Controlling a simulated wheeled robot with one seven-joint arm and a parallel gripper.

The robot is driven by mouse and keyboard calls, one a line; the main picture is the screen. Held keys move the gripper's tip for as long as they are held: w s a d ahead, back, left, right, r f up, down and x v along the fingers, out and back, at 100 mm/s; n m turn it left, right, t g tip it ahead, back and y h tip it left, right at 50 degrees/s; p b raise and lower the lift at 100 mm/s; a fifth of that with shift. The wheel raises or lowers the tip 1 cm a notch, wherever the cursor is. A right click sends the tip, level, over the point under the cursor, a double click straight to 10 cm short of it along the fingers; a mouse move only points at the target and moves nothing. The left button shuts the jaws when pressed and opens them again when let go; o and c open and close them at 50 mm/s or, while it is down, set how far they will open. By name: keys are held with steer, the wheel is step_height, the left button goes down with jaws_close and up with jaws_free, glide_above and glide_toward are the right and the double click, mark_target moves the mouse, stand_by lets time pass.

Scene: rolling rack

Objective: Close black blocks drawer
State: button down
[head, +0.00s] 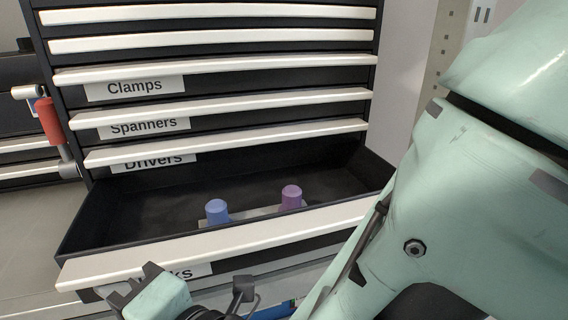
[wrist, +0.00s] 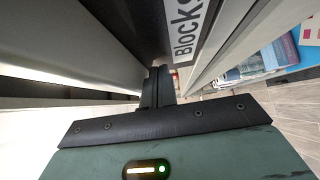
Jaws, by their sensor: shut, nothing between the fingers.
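The black blocks drawer (head: 88,217) is pulled well out of the rack, with a white front edge strip (head: 215,250). Inside it a blue peg (head: 217,210) and a purple peg (head: 291,196) stand on a light block. Its label (head: 190,272) is partly hidden behind my arm in the head view; it reads "Blocks" in the wrist view (wrist: 188,28). My gripper's fingers (wrist: 157,88) are shut and empty, close to the drawer front beside the label. In the head view the gripper body is low, in front of the drawer, and the fingertips are hard to make out. Contact cannot be told.
A red-handled tool (head: 48,117) hangs at the rack's left side. My arm covers the right of the head view. Blue and printed items (wrist: 262,60) lie at right in the wrist view.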

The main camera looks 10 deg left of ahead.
steer(key=b, duration=0.6)
glide_toward(123, 223)
steer(key=w+a+r, duration=0.1)
steer(key=a, duration=0.1)
steer(key=a+r, duration=0.2)
steer(key=w+a+r, duration=0.1)
steer(key=a, duration=0.1)
steer(key=shift+w+r, duration=0.15)
steer(key=shift+w, duration=0.2)
steer(key=shift+s+r+p, duration=0.1)
steer(key=shift+p, duration=0.2)
